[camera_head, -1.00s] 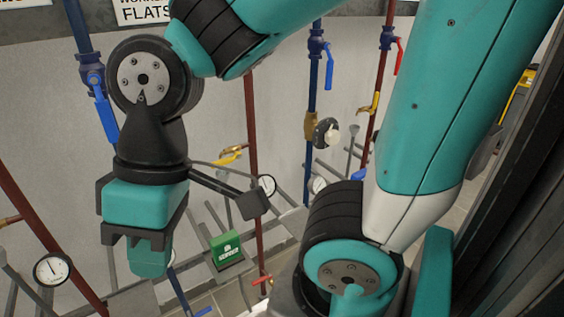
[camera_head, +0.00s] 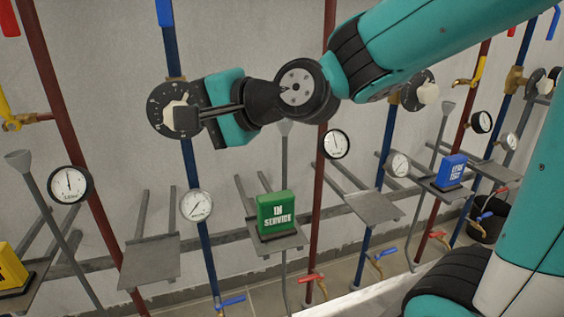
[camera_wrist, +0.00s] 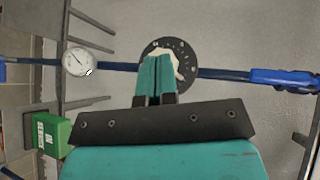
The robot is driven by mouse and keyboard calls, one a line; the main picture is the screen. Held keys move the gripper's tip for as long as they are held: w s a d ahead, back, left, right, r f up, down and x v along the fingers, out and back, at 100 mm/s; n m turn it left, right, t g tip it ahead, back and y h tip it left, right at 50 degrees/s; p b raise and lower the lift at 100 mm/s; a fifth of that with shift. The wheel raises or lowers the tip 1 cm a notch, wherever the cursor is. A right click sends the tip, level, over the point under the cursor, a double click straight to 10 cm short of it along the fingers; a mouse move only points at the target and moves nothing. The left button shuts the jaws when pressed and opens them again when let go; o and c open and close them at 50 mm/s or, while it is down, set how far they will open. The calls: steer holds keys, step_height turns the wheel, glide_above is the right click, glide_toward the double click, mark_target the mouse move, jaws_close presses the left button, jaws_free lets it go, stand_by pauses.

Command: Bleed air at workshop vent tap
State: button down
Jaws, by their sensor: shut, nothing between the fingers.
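My gripper (camera_wrist: 156,66) is shut and empty, its teal fingertips together in front of the pale knob (camera_wrist: 174,58) of a black dial valve on a blue pipe. I cannot tell whether they touch it. In the head view my gripper (camera_head: 206,108) reaches left to the same black dial (camera_head: 158,104), partly covering it. A brass tap with a yellow lever (camera_head: 7,112) is on the red pipe at the far left. Another yellow-lever tap (camera_head: 477,74) is on a red pipe at the right. No label marks which tap is the workshop's.
A green IN SERVICE block (camera_head: 276,214) stands on a shelf below my arm. A yellow block (camera_head: 10,268) is at lower left and a blue block (camera_head: 451,170) at right. Gauges, funnels and empty grey shelves (camera_head: 150,262) line the wall. A blue lever (camera_wrist: 285,80) lies along the pipe.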

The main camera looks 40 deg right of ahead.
steer(key=d+f+m+t+h+b, duration=0.4)
steer(key=d+m+h+b, duration=0.1)
steer(key=m+b, duration=0.3)
steer(key=w+d+f+m+t+h+b, duration=0.1)
steer(key=d+f+m+t+h+b, duration=0.3)
steer(key=d+m+b, duration=0.4)
steer(key=w+d+f+m+t+h+b, duration=0.1)
steer(key=d+f+m+t+h+b, duration=0.4)
steer(key=m+b, duration=0.5)
steer(key=shift+w+d+f+m+h, duration=0.15)
steer(key=shift+d+f+m+h, duration=0.05)
steer(key=shift+d+m+h, duration=0.25)
steer(key=shift+w+d+f+m+h, duration=0.15)
steer(key=shift+d+m+h, duration=0.15)
steer(key=shift+d, duration=0.25)
steer(key=p+x, duration=0.7)
steer(key=x, duration=0.3)
steer(key=shift+s+d+r+m+p, duration=0.15)
steer(key=shift+s+r+m+p, duration=0.1)
steer(key=shift+s+m+p, duration=0.15)
steer(key=shift+w+d+r, duration=0.1)
